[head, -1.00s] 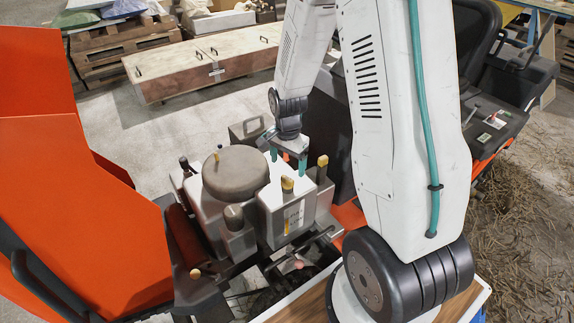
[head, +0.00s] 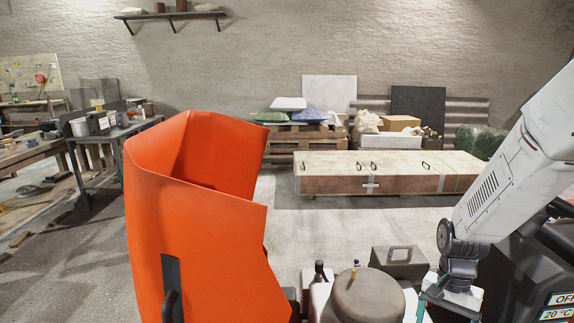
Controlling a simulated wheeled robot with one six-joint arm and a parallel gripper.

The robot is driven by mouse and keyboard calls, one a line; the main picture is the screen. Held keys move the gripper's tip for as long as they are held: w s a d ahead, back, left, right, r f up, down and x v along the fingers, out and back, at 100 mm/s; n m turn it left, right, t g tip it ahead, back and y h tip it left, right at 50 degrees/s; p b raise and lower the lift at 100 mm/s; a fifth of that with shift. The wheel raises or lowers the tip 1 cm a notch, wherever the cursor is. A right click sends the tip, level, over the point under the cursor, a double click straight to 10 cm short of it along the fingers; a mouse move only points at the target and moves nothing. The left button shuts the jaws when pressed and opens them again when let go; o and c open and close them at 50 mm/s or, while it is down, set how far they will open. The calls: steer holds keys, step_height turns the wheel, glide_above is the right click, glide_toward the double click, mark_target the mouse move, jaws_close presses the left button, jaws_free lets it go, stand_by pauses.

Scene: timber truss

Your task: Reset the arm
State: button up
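My white arm comes in from the right in the head view. My gripper (head: 448,304) hangs at its end, low in the picture, with its fingertips cut off by the bottom edge. One teal finger shows at its left side, and nothing is seen held. The gripper is just right of a round grey-brown cap (head: 362,296) on the machine and in front of a grey case with a handle (head: 399,262). In the earlier frame its two teal fingers stand apart.
A large orange panel (head: 205,230) rises at left centre. A dark machine housing (head: 520,270) is at the lower right. A long wooden chest (head: 400,172), loaded pallets (head: 300,140) and a workbench (head: 30,152) stand farther back. Open concrete floor lies before the chest.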

steer(key=s+a+r+n+t, duration=0.2)
steer(key=s+a+r+n, duration=0.2)
steer(key=s+r, duration=0.4)
steer(key=s+a+r+n+t, duration=0.2)
steer(key=s+a+r+n, duration=0.2)
steer(key=s+r, duration=0.4)
step_height(320, 180, up, 6)
steer(key=shift+s+r+n+h, duration=0.25)
steer(key=shift+s+n+h, duration=0.05)
steer(key=shift+s+n, duration=0.1)
stand_by(0.6)
